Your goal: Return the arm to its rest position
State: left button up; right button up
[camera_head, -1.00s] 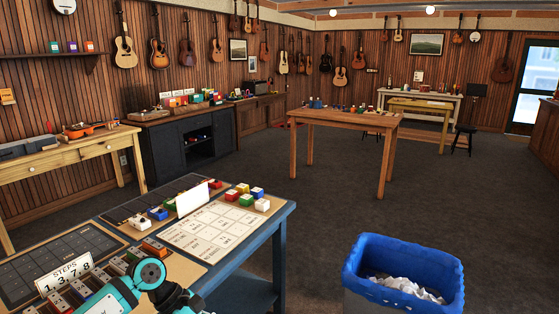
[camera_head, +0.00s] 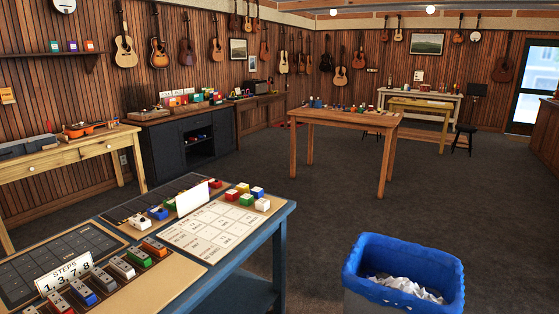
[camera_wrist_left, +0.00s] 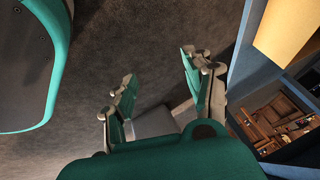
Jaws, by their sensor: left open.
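My left gripper (camera_wrist_left: 160,98) shows in the left wrist view. Its two green and grey fingers are spread apart with nothing between them. Dark floor (camera_wrist_left: 140,50) lies behind it, and the edge of the blue table (camera_wrist_left: 240,65) is at the right, apart from the fingers. A teal part of my own body fills the upper left of that view. No arm or gripper of mine shows in the head view now. My right gripper is in neither view.
In the head view, the blue workbench (camera_head: 240,256) holds small coloured blocks, a grid sheet (camera_head: 212,227) and a card reading "STEPS 1,3,7,8" (camera_head: 64,276). A blue-lined bin (camera_head: 403,268) with crumpled paper stands to its right. Open floor (camera_head: 330,225) lies between them and the wooden table (camera_head: 345,118).

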pick_arm(q)
jog(key=s+f+n+g, duration=0.2)
jog(key=s, duration=0.7)
jog(key=s+f+n+g, duration=0.2)
jog(key=s, duration=0.7)
jog(key=shift+d+f+n+g+y, duration=0.2)
jog(key=shift+d+n+g+y, duration=0.1)
jog(key=shift+y, duration=0.1)
